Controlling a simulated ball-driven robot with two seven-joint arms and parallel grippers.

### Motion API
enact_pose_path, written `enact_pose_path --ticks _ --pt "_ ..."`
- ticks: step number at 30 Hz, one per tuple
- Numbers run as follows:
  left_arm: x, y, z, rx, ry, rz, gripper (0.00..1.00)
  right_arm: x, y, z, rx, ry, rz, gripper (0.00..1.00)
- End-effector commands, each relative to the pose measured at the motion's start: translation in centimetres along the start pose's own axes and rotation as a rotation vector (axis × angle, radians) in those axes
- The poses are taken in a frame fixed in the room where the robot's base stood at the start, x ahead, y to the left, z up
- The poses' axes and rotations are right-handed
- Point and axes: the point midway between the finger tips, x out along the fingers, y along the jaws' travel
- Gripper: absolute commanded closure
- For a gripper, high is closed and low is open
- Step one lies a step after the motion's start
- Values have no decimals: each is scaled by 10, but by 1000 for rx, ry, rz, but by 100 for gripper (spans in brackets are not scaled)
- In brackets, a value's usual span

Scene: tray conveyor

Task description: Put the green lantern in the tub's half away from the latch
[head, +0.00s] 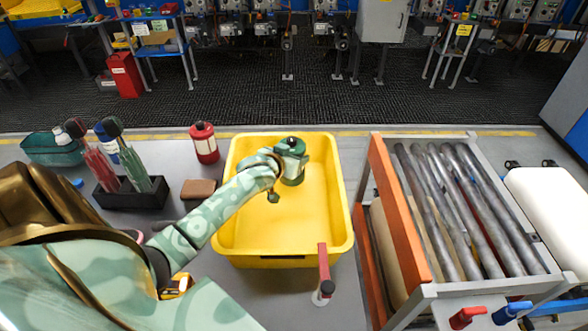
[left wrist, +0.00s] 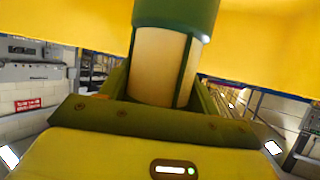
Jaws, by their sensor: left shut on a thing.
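The green lantern (head: 293,166) is held by my left gripper (head: 281,163) over the far half of the yellow tub (head: 346,238). Its green end and pale body also show between the fingers in the left wrist view (left wrist: 165,65). Whether it touches the tub floor I cannot tell. A dark, latch-like piece (head: 282,257) sits on the tub's near wall. The rest of the tub's floor looks empty. My right gripper is not in view.
A red lantern (head: 204,142) and a brown block (head: 198,189) stand left of the tub. A black holder (head: 130,197) with bottles is farther left. A red upright piece (head: 323,270) stands at the tub's near right. A roller conveyor (head: 460,205) with an orange side lies right.

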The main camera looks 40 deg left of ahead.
Motion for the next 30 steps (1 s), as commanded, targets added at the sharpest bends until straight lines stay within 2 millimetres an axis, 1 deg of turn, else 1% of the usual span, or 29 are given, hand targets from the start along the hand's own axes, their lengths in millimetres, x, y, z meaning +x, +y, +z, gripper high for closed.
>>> enact_pose_path --ticks 2,5,6,9,19,20,21,22,30 --pt "1 3 4 -1 2 1 71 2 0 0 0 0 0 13" --pt "3 11 14 -2 1 2 71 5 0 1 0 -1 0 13" --pt "7 9 22 0 0 0 70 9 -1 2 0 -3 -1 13" --pt "14 9 37 1 -1 0 70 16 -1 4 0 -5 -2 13" --pt "15 9 39 1 2 1 70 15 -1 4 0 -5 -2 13" --pt "15 9 39 1 0 1 30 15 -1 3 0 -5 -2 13" --pt "15 9 39 1 0 1 19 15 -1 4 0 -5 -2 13" --pt "15 9 39 1 1 1 17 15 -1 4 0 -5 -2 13" --pt "15 9 38 1 1 1 17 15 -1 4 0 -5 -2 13"
